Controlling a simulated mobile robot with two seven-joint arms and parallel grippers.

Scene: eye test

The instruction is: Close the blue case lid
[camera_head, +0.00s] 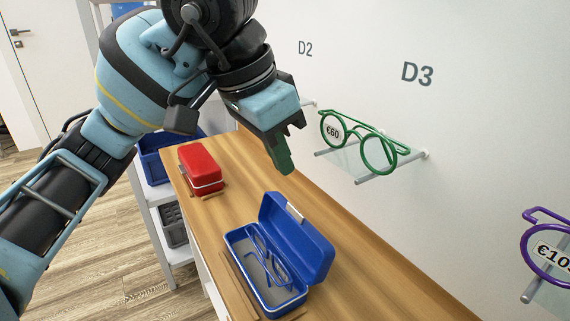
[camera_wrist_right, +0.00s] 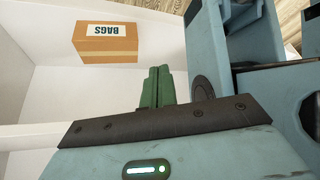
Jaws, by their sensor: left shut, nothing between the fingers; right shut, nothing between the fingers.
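The blue case (camera_head: 268,289) stands open on the wooden counter in the head view. Its lid (camera_head: 297,240) is raised and tilted back towards the wall side. A pair of blue glasses (camera_head: 270,262) lies inside on a grey lining. My left gripper (camera_head: 285,170) is shut and empty, pointing down above the counter, beyond the case and apart from it. My right gripper (camera_wrist_right: 157,72) shows in the right wrist view, its green fingers shut and empty. The case is not in that view.
A closed red case (camera_head: 201,168) sits farther back on the counter (camera_head: 370,290). Green glasses (camera_head: 365,142) rest on a wall shelf at right, with purple glasses (camera_head: 545,250) nearer. A blue bin (camera_head: 152,163) stands left. A box marked BAGS (camera_wrist_right: 106,42) shows in the right wrist view.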

